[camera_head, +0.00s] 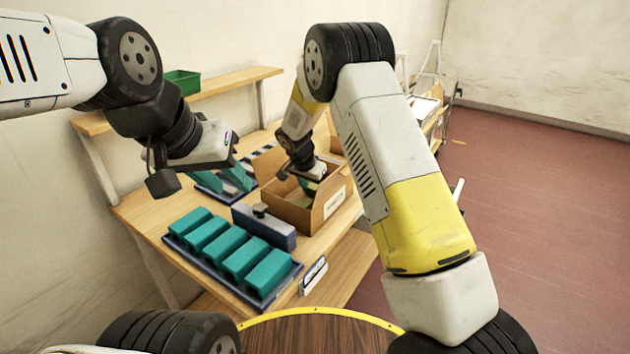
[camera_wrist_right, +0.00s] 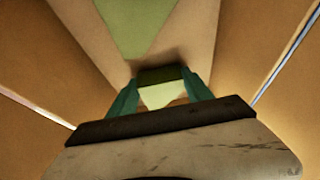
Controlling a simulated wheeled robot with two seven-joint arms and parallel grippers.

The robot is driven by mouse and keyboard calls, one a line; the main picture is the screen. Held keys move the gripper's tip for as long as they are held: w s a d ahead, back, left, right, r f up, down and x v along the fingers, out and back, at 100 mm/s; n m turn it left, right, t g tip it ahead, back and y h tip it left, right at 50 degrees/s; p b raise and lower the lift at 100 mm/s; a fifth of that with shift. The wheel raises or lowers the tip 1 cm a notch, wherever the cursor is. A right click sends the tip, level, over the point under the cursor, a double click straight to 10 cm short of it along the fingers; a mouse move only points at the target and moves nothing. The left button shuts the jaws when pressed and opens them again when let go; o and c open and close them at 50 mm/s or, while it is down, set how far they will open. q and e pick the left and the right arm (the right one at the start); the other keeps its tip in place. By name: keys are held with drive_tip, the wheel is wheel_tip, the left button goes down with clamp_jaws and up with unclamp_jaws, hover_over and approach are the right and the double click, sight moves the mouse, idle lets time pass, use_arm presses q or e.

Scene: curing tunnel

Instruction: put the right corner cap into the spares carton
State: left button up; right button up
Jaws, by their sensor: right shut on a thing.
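The spares carton (camera_head: 290,212) is an open brown cardboard box with a white label, on the workbench. My right gripper (camera_head: 308,184) reaches down into it, partly hidden by its walls. In the right wrist view my right gripper (camera_wrist_right: 160,84) has teal fingers shut on a small green piece with a pale face, the corner cap (camera_wrist_right: 160,95). Brown carton walls surround it. A flat green triangular shape (camera_wrist_right: 140,22) shows beyond the fingers; I cannot tell what it is. My left gripper (camera_head: 230,184) is open and appears empty, left of the carton.
A dark tray (camera_head: 205,271) with several teal blocks stands at the bench's front. A grey-blue block with a black knob (camera_head: 264,226) stands between it and the carton. A green bin (camera_head: 183,82) sits on the back shelf. The red floor at right is clear.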

drive_tip(key=shift+f, duration=0.1)
drive_tip(key=o, duration=1.3)
drive_tip(key=v, duration=1.2)
